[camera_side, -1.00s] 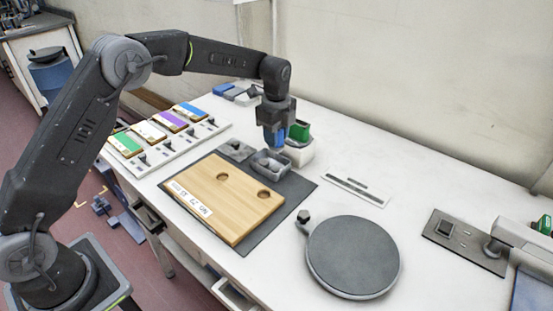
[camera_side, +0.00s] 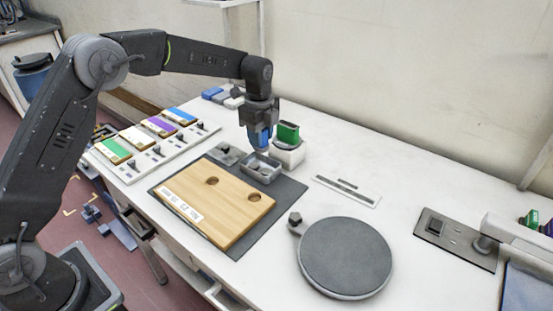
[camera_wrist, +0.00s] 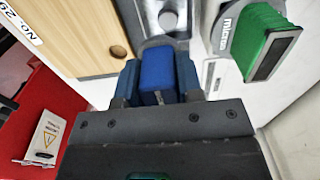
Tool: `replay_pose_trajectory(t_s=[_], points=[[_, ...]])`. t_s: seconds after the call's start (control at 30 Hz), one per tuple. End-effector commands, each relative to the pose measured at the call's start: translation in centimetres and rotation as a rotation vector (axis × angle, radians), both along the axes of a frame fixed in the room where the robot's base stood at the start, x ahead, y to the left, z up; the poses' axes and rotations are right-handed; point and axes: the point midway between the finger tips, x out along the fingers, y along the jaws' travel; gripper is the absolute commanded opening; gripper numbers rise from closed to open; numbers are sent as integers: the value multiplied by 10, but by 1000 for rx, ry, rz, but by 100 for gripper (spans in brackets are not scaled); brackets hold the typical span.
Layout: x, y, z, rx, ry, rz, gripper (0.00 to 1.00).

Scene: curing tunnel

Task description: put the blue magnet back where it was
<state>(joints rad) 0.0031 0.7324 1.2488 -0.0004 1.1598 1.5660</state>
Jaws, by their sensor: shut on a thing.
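My gripper (camera_wrist: 158,80) is shut on the blue magnet (camera_wrist: 157,72), a plain blue block that shows between the two fingers in the wrist view. In the side view the blue magnet (camera_side: 264,137) hangs below my gripper (camera_side: 260,130), over or just behind a small grey tray (camera_side: 262,170). I cannot tell whether it touches the tray. The grey tray (camera_wrist: 178,36) is just beyond the magnet in the wrist view, and its inside is partly hidden. A wooden board (camera_side: 215,205) with two round holes and a white label lies on a dark mat (camera_side: 285,200).
A rack with coloured plates (camera_side: 150,150) is at the left. A round grey plate (camera_side: 345,258), a flat white strip (camera_side: 345,190) and a switch panel (camera_side: 455,238) lie to the right. Bare table lies between them.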

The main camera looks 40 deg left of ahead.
Motion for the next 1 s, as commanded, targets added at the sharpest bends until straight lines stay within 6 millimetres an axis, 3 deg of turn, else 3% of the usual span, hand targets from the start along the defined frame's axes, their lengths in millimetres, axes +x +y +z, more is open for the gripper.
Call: replay_pose_trajectory(t_s=[0.1, 0.23, 0.7, 1.0], points=[[-14, 11, 13, 0, -2, 1, 5], [-20, 8, 14, 0, 1, -3, 5], [6, -82, -43, 0, 1, -4, 5], [10, -98, -58, 0, 1, -1, 5]])
